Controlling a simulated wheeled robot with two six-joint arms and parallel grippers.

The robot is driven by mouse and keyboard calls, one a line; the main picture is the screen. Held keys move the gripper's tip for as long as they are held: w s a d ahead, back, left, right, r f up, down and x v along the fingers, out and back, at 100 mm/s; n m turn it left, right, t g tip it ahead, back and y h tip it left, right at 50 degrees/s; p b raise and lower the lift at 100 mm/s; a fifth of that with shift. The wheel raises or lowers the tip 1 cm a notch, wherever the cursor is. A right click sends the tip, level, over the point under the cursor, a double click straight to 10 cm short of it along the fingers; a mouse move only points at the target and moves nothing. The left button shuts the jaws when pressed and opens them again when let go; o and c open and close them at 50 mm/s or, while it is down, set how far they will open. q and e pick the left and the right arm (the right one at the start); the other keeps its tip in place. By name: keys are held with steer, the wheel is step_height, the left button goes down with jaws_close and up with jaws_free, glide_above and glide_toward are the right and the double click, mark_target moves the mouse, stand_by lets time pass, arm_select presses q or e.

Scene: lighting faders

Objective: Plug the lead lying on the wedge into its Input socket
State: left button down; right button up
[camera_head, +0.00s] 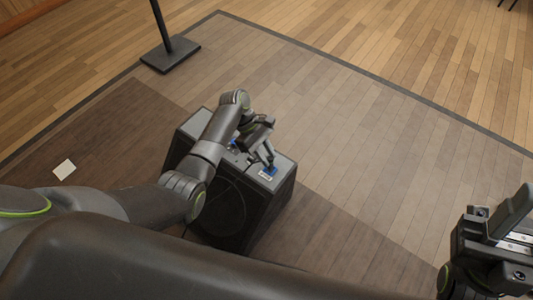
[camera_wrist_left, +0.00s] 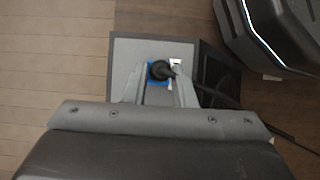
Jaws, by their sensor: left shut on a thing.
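The wedge (camera_head: 185,146) is a dark speaker box on the floor with a grey upper panel, which the left wrist view shows from above (camera_wrist_left: 125,58). A blue socket plate (camera_head: 268,173) with a white label is near the panel's right end. My left gripper (camera_head: 268,163) is over this plate, shut on the lead's black plug (camera_wrist_left: 159,70). The lead (camera_wrist_left: 222,98) trails to the lower right in the left wrist view. The plug covers the blue plate's middle, so I cannot tell whether it is seated. My right gripper (camera_head: 505,243) is far from the wedge; its jaw opening is unclear.
A second blue patch (camera_head: 234,144) shows on the panel beside my left arm. A black stand base (camera_head: 170,54) with a pole is behind the wedge. A white card (camera_head: 64,169) lies on the floor at left. The floor right of the wedge is clear.

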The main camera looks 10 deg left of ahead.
arm_select(q)
steer(key=shift+p, duration=0.6)
steer(key=shift+f, duration=0.9)
stand_by(1.3)
steer(key=shift+p, duration=0.4)
steer(key=shift+f, duration=0.25)
stand_by(0.6)
steer(key=c, duration=1.1)
jaws_free()
steer(key=shift+w+a+r+p, duration=0.2)
steer(key=shift+r+p, duration=0.1)
steer(key=shift+r, duration=0.2)
steer(key=p+v, duration=0.6)
steer(key=v, duration=1)
steer(key=shift+a+r, duration=0.1)
steer(key=shift+a, duration=0.05)
